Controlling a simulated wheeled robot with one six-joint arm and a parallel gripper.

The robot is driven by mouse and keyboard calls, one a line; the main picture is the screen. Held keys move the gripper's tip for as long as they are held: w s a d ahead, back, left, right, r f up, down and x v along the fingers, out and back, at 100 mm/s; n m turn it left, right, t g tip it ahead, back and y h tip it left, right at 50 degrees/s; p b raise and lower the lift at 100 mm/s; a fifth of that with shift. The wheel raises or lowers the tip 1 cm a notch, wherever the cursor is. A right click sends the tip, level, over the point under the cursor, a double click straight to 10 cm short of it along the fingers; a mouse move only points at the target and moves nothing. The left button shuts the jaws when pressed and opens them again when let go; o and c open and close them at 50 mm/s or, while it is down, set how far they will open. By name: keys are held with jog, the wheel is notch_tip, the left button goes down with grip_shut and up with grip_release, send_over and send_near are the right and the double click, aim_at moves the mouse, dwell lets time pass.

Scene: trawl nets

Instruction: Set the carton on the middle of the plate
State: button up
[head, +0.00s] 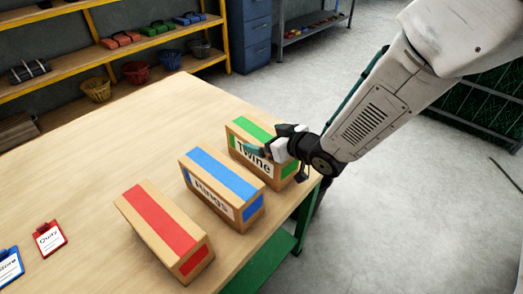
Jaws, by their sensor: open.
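Three brown cartons stand in a row along the right part of the wooden table. One carton has a red stripe (160,222), one has a blue stripe and a partly readable label (222,180), and the farthest has a green stripe and a "Twine" label (247,131). My gripper (262,152) is at the green-striped carton, over its near right part, and covers some of it. It is open. Whether the fingers touch the carton cannot be told. I see no plate in this view.
The wooden table (85,170) has wide bare room left of the cartons. A red tag (50,239) and a blue tag (9,267) lie at its lower left. Yellow shelves (130,48) with baskets and a blue cabinet (250,38) stand behind.

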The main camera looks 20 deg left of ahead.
jog(key=shift+w+a, duration=0.1)
jog(key=c, duration=2)
jog(key=shift+o, duration=0.2)
jog(key=shift+r, duration=0.15)
